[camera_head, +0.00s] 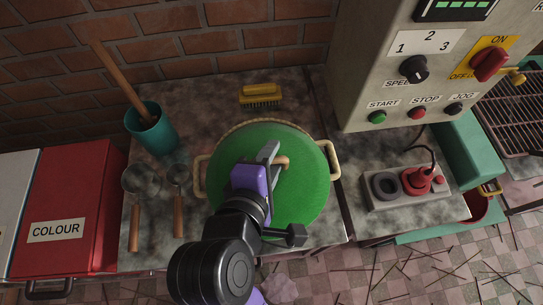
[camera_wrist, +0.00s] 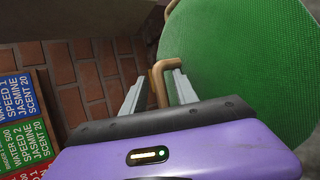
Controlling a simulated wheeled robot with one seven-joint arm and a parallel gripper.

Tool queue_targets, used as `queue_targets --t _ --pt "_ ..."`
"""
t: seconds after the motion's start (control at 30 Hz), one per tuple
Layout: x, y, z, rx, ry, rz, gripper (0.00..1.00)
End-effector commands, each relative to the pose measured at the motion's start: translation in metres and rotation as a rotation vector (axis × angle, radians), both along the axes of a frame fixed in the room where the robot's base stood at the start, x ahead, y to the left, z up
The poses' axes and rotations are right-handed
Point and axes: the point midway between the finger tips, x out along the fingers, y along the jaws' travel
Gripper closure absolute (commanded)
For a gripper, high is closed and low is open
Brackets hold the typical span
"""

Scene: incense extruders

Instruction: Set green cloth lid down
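The green cloth lid (camera_head: 300,195) is a large round disc over a vessel with cream side handles (camera_head: 333,160) on the middle of the worktop. The vessel's pale rim shows past the lid's far edge; its inside is hidden. I cannot tell whether the lid touches the rim or hangs just above it. My gripper (camera_head: 275,164) is over the lid, with its fingers on both sides of the lid's wooden handle (camera_head: 285,162). In the wrist view, the handle (camera_wrist: 157,82) sits between the two grey fingers, and the green cloth (camera_wrist: 245,75) fills the upper right.
A yellow brush (camera_head: 261,95) lies behind the vessel. A teal cup (camera_head: 152,128) with a wooden stick stands left, near two metal ladles (camera_head: 141,182). A grey control cabinet (camera_head: 395,75) rises at the right.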

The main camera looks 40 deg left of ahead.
Motion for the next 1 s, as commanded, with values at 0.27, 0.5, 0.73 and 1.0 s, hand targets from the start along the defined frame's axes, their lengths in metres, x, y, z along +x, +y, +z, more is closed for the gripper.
queue_targets --t 0.27,0.5,0.73,1.0 --pt "-0.003 -0.001 0.005 0.001 0.000 0.002 0.64" --pt "-0.035 -0.014 0.026 0.002 0.000 0.003 0.64" --pt "-0.071 -0.030 0.049 0.003 0.000 0.002 0.64" --pt "-0.093 -0.039 0.063 0.000 0.000 0.001 0.64"
